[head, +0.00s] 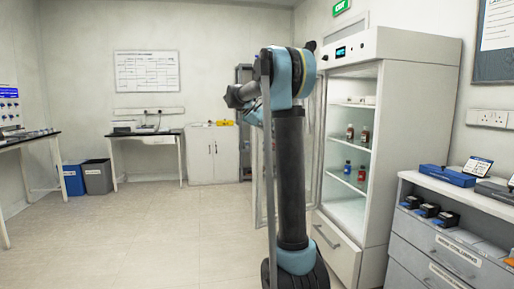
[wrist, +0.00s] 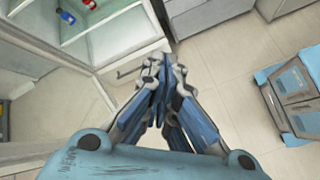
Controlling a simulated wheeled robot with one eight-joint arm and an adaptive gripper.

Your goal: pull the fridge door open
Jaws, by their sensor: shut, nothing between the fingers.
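The fridge (head: 418,120) is a tall white cabinet right of centre in the head view, with lit shelves showing. Its glass door (head: 261,180) stands swung out to the left of the opening, partly hidden behind my arm. In the wrist view the fridge interior (wrist: 110,32) shows at the upper left, with a red and a blue bottle on a shelf. My gripper (wrist: 155,72) is shut and empty, in front of the fridge opening in the wrist view. Its fingertips are not clear in the head view. I cannot tell whether it touches the door.
Grey drawers (head: 440,240) with boxes on top stand at the right, close to the fridge. A white cupboard (head: 212,155) and a side table (head: 145,137) stand at the back. Blue and grey bins (head: 97,178) are at the left. The floor (head: 150,235) at centre left is clear.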

